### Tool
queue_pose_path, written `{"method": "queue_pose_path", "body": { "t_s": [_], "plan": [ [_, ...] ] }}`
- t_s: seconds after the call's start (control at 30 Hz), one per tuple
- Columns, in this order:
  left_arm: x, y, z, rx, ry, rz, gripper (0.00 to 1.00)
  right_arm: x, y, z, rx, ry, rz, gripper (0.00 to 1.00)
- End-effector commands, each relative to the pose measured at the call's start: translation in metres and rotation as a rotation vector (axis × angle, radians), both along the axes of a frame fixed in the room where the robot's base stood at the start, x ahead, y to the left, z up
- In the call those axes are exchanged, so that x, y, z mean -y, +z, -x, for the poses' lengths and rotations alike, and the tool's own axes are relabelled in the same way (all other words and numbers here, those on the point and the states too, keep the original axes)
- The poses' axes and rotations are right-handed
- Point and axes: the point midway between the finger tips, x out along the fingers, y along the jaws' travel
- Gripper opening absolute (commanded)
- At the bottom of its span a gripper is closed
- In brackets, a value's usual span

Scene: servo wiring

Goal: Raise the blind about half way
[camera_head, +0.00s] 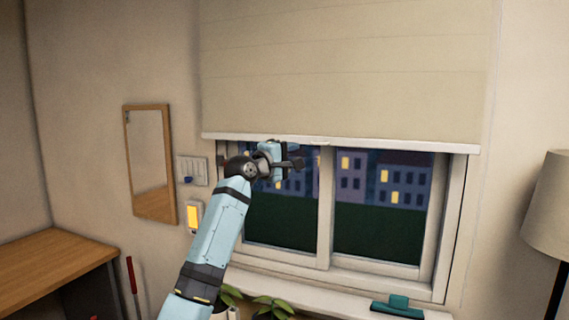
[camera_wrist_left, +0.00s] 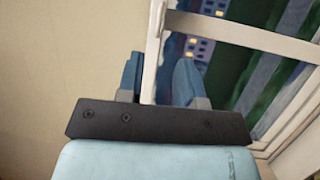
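The beige blind (camera_head: 345,70) hangs over the upper part of the window, and its pale bottom bar (camera_head: 400,144) runs level across the panes. My left gripper (camera_head: 296,162) is at the bar, left of the window's middle. In the left wrist view, my gripper's two blue fingers (camera_wrist_left: 159,80) are apart. The bar (camera_wrist_left: 154,45) runs between them, close to the left finger, with a gap to the right finger. The blind (camera_wrist_left: 60,60) fills the left of that view. Whether a finger touches the bar is unclear. My right gripper is not in view.
Below the bar are window panes (camera_head: 380,220) and a sill with potted plants (camera_head: 272,306) and a teal-handled object (camera_head: 398,306). A wall mirror (camera_head: 150,165), switches (camera_head: 193,171) and a wooden desk (camera_head: 50,265) are left; a lamp (camera_head: 550,205) is right.

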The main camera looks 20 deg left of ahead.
Motion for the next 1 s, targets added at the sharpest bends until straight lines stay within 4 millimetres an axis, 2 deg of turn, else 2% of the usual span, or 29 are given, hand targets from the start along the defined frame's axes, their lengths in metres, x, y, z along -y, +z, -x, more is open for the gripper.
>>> {"method": "queue_pose_path", "body": {
  "t_s": [0.1,0.23,0.77,0.87,0.97,1.0],
  "plan": [
    [-0.006,-0.003,0.015,0.001,0.000,0.001,0.33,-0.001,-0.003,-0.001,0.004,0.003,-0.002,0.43],
    [-0.010,-0.003,0.023,0.000,0.000,0.000,0.33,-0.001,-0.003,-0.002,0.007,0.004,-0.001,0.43],
    [-0.010,-0.006,0.025,-0.002,0.000,-0.003,0.33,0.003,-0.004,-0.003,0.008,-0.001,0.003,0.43],
    [-0.008,-0.029,0.025,-0.013,0.011,-0.036,0.33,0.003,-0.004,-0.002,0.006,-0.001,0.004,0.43],
    [-0.003,-0.082,0.027,-0.032,0.037,-0.119,0.33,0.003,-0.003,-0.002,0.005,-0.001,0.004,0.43],
    [-0.001,-0.109,0.031,-0.041,0.048,-0.167,0.33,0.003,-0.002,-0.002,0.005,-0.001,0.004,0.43]
  ]
}}
